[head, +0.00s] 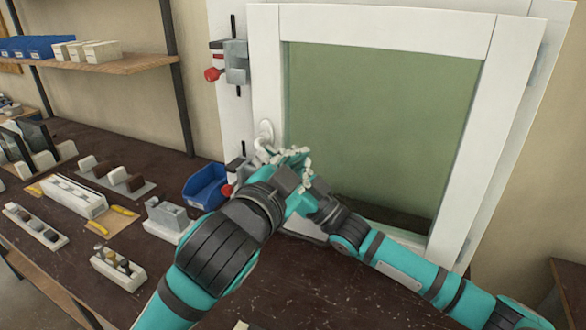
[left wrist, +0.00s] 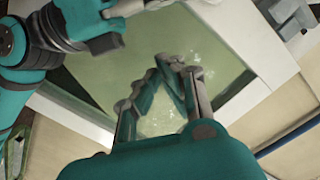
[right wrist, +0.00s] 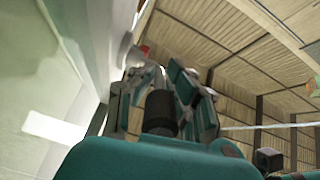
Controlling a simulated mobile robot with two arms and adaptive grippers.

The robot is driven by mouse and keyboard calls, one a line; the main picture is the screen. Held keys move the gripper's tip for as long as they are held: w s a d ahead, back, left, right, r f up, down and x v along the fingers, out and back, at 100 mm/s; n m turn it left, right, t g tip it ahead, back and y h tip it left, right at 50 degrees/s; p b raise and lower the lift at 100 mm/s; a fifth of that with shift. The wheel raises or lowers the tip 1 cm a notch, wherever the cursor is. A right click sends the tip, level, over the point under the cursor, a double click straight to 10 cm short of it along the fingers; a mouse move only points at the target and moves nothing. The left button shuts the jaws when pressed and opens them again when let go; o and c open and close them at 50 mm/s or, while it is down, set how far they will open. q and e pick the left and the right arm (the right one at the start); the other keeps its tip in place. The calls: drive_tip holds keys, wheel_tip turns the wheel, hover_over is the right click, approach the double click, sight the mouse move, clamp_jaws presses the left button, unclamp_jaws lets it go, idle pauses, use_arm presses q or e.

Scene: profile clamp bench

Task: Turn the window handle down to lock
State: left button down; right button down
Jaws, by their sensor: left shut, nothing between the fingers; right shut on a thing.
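The white window handle (head: 265,131) is on the left side of the white window frame (head: 268,85), beside the greenish pane. In the head view only its upper end shows; the rest is hidden behind my grippers, so its exact angle is unclear. My right gripper (head: 268,156) is at the handle, just below its visible end. In the right wrist view its fingers (right wrist: 160,95) are closed around the pale handle lever (right wrist: 153,70). My left gripper (head: 305,167) is shut and empty in front of the pane. In the left wrist view its fingertips (left wrist: 178,65) come together.
Two clamps with red knobs, an upper one (head: 236,63) and a lower one (head: 232,172), sit left of the frame. A blue bin (head: 206,187) stands beside my left forearm. Several small fixtures cover the dark bench (head: 140,215) at left. My two arms cross closely.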

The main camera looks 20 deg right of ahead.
drive_tip(key=shift+f, duration=0.1)
use_arm(q)
drive_tip(key=shift+w+d+f, duration=0.2)
drive_tip(key=shift+w+f, duration=0.65)
drive_tip(key=shift+w, duration=0.2)
drive_tip(key=shift+w+d+f, duration=0.15)
drive_tip(key=shift+w+f, duration=0.7)
drive_tip(key=shift+w, duration=0.2)
